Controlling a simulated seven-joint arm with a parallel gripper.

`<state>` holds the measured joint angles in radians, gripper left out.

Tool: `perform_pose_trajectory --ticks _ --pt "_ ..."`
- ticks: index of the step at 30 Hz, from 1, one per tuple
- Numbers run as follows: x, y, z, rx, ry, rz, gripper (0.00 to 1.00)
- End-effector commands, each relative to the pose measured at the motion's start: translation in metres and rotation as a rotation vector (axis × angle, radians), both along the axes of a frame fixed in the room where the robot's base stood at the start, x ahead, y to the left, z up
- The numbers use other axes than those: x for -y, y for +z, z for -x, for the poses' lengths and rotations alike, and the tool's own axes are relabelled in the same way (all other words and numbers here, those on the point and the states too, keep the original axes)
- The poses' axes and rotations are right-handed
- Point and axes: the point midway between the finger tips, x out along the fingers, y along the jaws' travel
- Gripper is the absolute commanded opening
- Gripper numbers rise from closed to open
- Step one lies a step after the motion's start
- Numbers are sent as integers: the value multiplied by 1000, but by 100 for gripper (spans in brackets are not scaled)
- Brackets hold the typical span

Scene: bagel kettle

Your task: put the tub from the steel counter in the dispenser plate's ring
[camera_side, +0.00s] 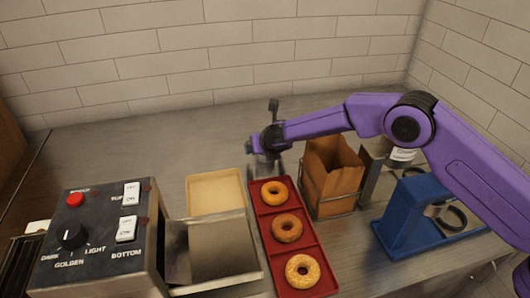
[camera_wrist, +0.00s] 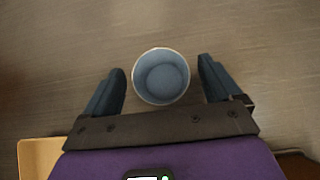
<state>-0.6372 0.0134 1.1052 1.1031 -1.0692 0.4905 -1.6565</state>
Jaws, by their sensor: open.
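The tub (camera_wrist: 161,77) is a round cup with a pale rim and a blue-grey inside, seen from above in the wrist view. It stands upright on the steel counter (camera_wrist: 50,60). My gripper (camera_wrist: 161,70) is open, with one finger on each side of the tub and a gap to each. In the side view my gripper (camera_side: 270,170) is low behind the red tray, and I cannot make out the tub there. The blue dispenser stand (camera_side: 397,222) is at the right, with a dark ring (camera_side: 454,216) on its plate.
A red tray (camera_side: 272,211) with three bagels lies in the middle. A brown paper bag (camera_side: 332,177) in a wire holder stands to its right. A tan tray (camera_side: 215,190) and a control box (camera_side: 95,240) are at left. Counter at back left is clear.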

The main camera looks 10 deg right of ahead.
Motion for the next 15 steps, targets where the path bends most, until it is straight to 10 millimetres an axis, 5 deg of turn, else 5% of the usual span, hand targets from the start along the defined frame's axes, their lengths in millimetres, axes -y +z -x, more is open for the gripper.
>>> perform_pose_trajectory --ticks 12,13,15 --pt "1 -8 -8 0 -2 -1 91" --pt "1 -8 -8 0 -2 -1 88" --pt "1 -8 -8 0 -2 -1 65"
